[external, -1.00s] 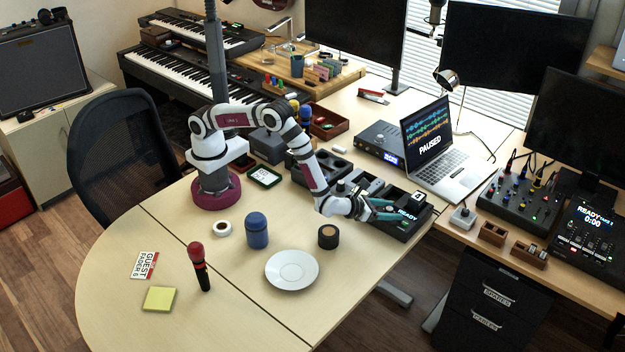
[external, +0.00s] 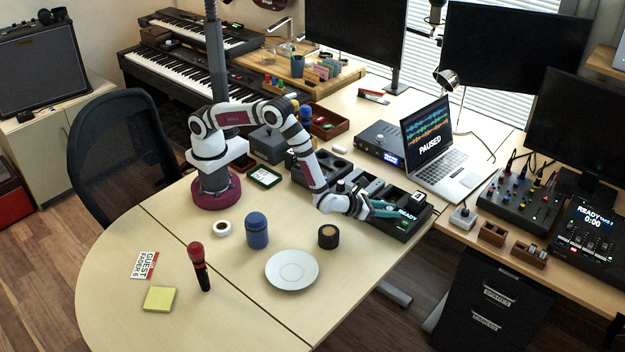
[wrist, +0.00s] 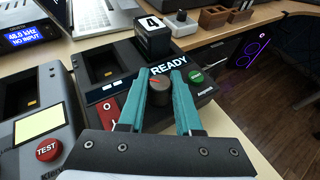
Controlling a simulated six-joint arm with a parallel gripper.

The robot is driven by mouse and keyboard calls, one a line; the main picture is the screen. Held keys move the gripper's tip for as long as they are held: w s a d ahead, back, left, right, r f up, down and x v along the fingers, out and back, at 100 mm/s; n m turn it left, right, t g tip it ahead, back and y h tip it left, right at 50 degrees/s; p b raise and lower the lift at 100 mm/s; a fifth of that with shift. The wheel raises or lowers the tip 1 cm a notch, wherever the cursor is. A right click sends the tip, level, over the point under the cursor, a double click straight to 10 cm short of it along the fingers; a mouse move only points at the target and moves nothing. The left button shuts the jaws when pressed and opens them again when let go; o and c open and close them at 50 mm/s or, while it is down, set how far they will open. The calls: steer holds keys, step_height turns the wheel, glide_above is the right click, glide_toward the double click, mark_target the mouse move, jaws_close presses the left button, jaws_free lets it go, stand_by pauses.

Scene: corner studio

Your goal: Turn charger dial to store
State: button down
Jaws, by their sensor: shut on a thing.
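In the external view my gripper (external: 390,211) reaches over the charger's front and the dial is hidden. A green button (wrist: 196,76) is right of the dial, and a red switch (wrist: 107,108) is left of it.
A block marked 4 (wrist: 152,38) stands on the charger's back. A grey unit with a red TEST button (wrist: 47,150) is close on the left. The laptop (external: 440,150) is behind.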

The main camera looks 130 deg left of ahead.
steer(key=shift+m+t+h, duration=2)
steer(key=shift+m+h, duration=0.1)
steer(key=shift+m, duration=0.3)
steer(key=c, duration=0.6)
jaws_free()
steer(key=v, duration=1.5)
steer(key=shift+s, duration=0.45)
steer(key=shift+r, duration=0.1)
